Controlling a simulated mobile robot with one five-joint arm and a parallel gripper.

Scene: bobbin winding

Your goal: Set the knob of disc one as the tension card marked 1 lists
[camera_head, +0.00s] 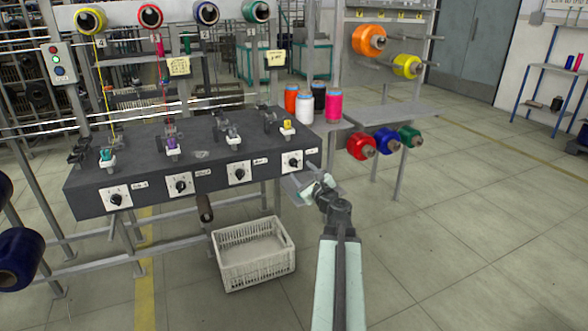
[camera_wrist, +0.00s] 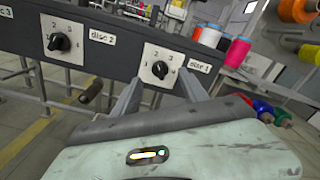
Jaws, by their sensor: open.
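The knob of disc one (camera_wrist: 160,69) is black on a white numbered plate, beside the label "disc 1" (camera_wrist: 200,67). In the head view this knob (camera_head: 293,161) is the rightmost on the front of the dark bench (camera_head: 230,170). Its pointer direction is too small to tell surely. My gripper (camera_wrist: 160,80) is open, its two fingers framing the plate in the wrist view, with nothing held. In the head view my gripper (camera_head: 310,184) is just below and right of the knob, apparently apart from it. Yellow cards (camera_head: 275,58) (camera_head: 179,66) hang above the bench; their writing is unreadable.
The disc 2 knob (camera_wrist: 60,42) is left of disc one's. A white crate (camera_head: 253,255) stands on the floor below the bench. Thread spools (camera_head: 304,110) stand on a shelf at right, with more spools (camera_head: 361,146) below.

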